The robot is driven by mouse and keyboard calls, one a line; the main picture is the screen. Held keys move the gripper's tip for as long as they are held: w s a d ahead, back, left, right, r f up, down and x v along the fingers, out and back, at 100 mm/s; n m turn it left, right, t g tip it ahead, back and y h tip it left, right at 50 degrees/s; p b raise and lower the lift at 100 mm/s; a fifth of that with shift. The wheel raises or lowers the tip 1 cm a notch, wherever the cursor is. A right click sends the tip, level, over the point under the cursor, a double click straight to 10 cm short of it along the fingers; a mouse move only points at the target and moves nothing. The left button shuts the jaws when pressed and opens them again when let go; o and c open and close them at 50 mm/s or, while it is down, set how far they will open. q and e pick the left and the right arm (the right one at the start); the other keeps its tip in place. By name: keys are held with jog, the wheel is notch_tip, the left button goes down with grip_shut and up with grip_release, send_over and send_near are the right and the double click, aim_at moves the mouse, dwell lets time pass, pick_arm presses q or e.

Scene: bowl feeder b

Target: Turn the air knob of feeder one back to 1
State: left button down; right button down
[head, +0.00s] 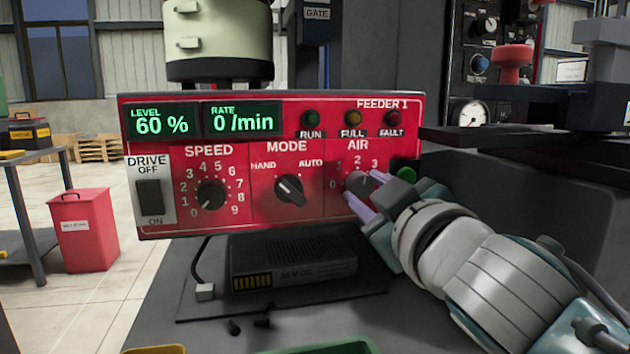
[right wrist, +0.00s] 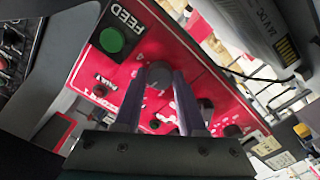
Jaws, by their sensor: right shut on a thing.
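The red feeder 1 panel (head: 320,215) faces me in the head view. Its grey air knob (head: 357,182) sits at the panel's right, under the AIR label, with 0, 2 and 3 readable around it. My right gripper (head: 361,192) reaches in from the lower right, its two pale fingers shut on the knob. In the right wrist view the round air knob (right wrist: 159,74) lies between the tips of the two fingers. The fingers cover part of the dial, and I cannot tell which number the knob points to. My left gripper is in neither view.
A green button (head: 406,174) is close to the right of the knob, beside my fingers. The mode knob (head: 289,188) and speed knob (head: 211,194) are to the left. The displays read 60 % and 0/min. A dark 24 V DC box (head: 300,262) lies below the panel.

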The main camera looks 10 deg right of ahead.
jog(key=n+p, duration=0.1)
jog(key=n, duration=0.4)
jog(key=shift+r+n, duration=0.1)
jog(key=shift+n, duration=0.2)
jog(key=n+p, duration=0.1)
jog(key=n, duration=0.3)
jog(key=shift+n, duration=0.4)
jog(key=shift+c, duration=2.4)
grip_release()
jog(key=shift+s, duration=0.1)
jog(key=shift+s+p, duration=0.3)
jog(key=s, duration=0.9)
jog(key=shift+d, duration=0.2)
